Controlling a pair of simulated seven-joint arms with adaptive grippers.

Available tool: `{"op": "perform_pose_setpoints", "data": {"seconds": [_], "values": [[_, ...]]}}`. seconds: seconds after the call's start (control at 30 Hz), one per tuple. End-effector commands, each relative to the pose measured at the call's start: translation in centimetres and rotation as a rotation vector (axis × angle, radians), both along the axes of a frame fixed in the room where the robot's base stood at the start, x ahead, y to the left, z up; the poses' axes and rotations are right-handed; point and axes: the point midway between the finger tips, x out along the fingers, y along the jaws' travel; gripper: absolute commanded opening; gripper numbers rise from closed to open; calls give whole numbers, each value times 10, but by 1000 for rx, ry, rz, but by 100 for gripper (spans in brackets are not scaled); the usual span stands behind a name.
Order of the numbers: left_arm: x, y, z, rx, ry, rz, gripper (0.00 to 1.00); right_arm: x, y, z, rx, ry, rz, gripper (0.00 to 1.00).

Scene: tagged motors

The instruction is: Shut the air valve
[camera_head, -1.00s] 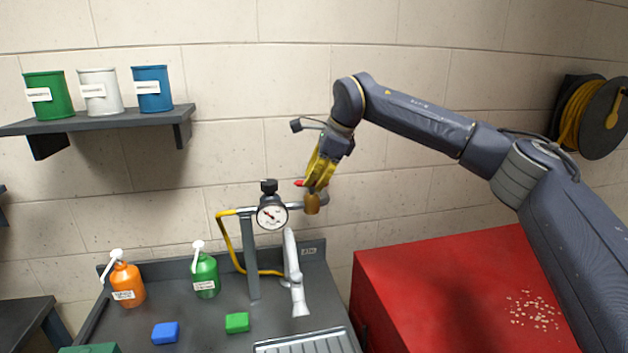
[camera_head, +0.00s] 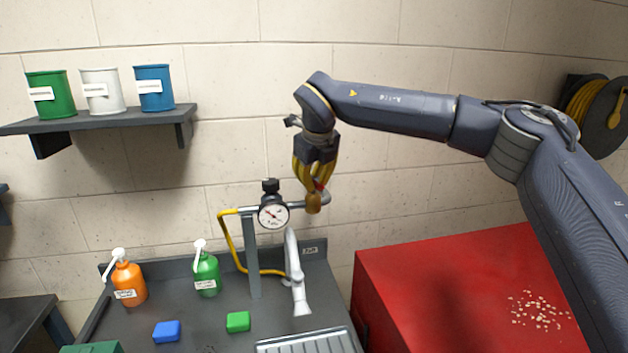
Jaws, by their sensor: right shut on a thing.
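The air valve is a small brass body (camera_head: 313,204) on a grey pipe, right of a round pressure gauge (camera_head: 273,215). A bit of its red handle (camera_head: 319,185) shows between yellow fingers; the rest is hidden. My right gripper (camera_head: 314,188) comes down from above with its fingers shut on the red handle, just above the brass body. My left gripper is not in view.
A yellow hose (camera_head: 225,235) runs below the gauge beside a grey post (camera_head: 251,255). A silver tap (camera_head: 294,270), an orange bottle (camera_head: 129,283) and a green bottle (camera_head: 207,274) stand on the bench. A red cabinet (camera_head: 440,290) is at right.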

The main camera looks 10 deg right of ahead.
Motion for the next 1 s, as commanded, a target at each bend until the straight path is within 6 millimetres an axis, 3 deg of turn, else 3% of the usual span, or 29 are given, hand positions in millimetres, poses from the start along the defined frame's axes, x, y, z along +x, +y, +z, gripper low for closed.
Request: {"op": "perform_pose_setpoints", "data": {"seconds": [0.5,1.0], "values": [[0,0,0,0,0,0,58,0,2,-2,-1,4,-326,0],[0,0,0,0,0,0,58,0,3,-2,0,6,-391,0]]}}
